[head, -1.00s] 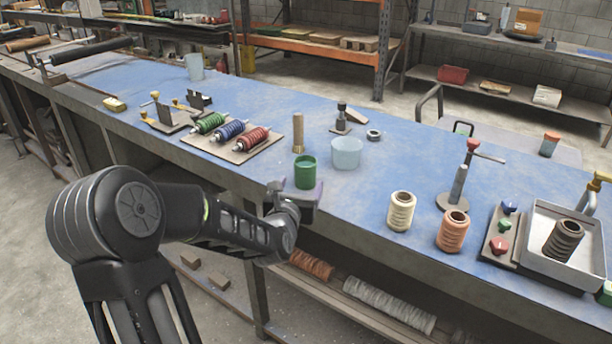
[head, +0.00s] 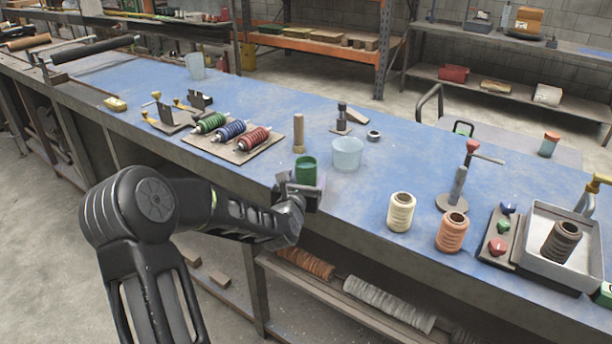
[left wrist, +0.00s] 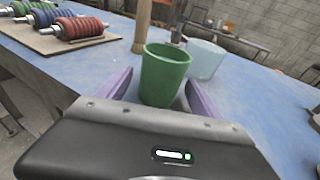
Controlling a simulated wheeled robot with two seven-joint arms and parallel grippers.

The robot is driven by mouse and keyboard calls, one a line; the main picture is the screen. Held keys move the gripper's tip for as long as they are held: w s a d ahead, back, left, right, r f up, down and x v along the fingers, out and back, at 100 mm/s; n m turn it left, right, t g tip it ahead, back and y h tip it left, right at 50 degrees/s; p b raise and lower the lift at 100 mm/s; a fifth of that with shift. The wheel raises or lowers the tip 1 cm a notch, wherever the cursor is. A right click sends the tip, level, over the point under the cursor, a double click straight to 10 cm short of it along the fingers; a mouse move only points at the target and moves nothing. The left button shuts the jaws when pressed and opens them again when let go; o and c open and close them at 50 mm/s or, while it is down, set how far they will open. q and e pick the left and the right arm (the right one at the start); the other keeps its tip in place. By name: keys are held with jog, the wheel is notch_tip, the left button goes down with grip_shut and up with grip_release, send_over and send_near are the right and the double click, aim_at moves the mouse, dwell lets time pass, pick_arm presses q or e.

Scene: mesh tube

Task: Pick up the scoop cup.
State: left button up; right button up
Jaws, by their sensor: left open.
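The scoop cup, a green open-topped cup (head: 306,169), stands upright on the blue bench top near its front edge. In the left wrist view the green cup (left wrist: 164,72) sits between the two purple fingers. My left gripper (head: 303,186) is open, low at the cup's near side, with one finger (left wrist: 117,84) left of the cup and the other (left wrist: 198,98) right of it. I cannot tell whether either finger touches it. The cup's lower front is partly hidden by the gripper in the head view. My right gripper is not in view.
A translucent cup (head: 347,154) stands close behind and right of the green cup. A wooden-handled tool (head: 299,134) stands behind it. A board of coloured spools (head: 232,135) lies to the left. Cream (head: 401,212) and orange (head: 452,231) thread spools stand to the right.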

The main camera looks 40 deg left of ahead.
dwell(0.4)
pick_arm(q)
jog(key=c, duration=1.6)
jog(key=shift+r, duration=0.15)
notch_tip(320, 180, up, 10)
jog(key=shift+b, duration=0.3)
